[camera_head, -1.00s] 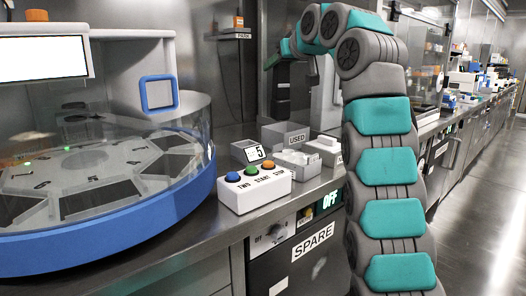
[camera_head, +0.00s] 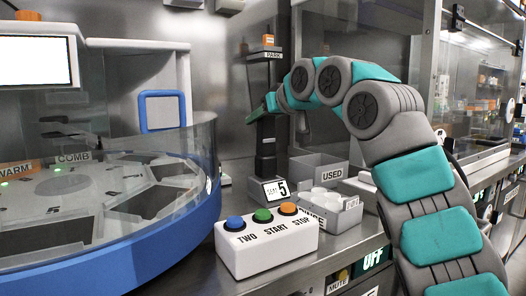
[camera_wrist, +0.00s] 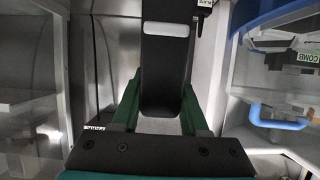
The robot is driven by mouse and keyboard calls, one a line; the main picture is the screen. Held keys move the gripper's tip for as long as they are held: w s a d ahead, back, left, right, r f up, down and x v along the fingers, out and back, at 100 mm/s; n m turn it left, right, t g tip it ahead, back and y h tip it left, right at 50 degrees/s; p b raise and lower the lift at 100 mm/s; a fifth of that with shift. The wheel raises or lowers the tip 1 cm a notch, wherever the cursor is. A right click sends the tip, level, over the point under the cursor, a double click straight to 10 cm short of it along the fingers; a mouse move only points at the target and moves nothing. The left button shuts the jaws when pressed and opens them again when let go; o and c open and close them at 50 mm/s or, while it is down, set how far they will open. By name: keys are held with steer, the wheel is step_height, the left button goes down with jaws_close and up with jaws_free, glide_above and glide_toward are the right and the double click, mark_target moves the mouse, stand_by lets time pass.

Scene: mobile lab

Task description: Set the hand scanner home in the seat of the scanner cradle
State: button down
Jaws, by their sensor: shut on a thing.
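My gripper (camera_head: 262,110) is at the back of the counter, beside the wall, partly behind my own arm links. In the wrist view its two green fingers (camera_wrist: 161,108) are closed on the sides of a long black body with a pale strip, which I take as the hand scanner (camera_wrist: 165,75). A dark upright form (camera_head: 266,145) shows below my gripper in the head view; I cannot tell whether it is the scanner, its cradle or both. A small tilted display reading 5 (camera_head: 276,190) stands at its foot. I cannot make out the cradle's seat.
A round blue-rimmed machine (camera_head: 150,232) with a clear wall fills the left. A white button box (camera_head: 266,243) stands on the front counter. A grey USED bin (camera_head: 320,170) and a tray of white pots (camera_head: 330,212) stand right of the display. A PARK-labelled bracket (camera_head: 265,54) is above my gripper.

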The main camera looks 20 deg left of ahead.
mark_target(262, 134)
steer(key=shift+f+b, duration=1.55)
steer(key=shift+f, duration=0.4)
steer(key=shift+f, duration=0.15)
steer(key=shift+c, duration=2.1)
jaws_free()
steer(key=shift+r, duration=0.25)
steer(key=shift+s+d, duration=0.2)
steer(key=shift+d, duration=0.05)
steer(key=b+v, duration=0.1)
steer(key=v, duration=1)
steer(key=shift+r, duration=0.15)
steer(key=shift+s, duration=0.1)
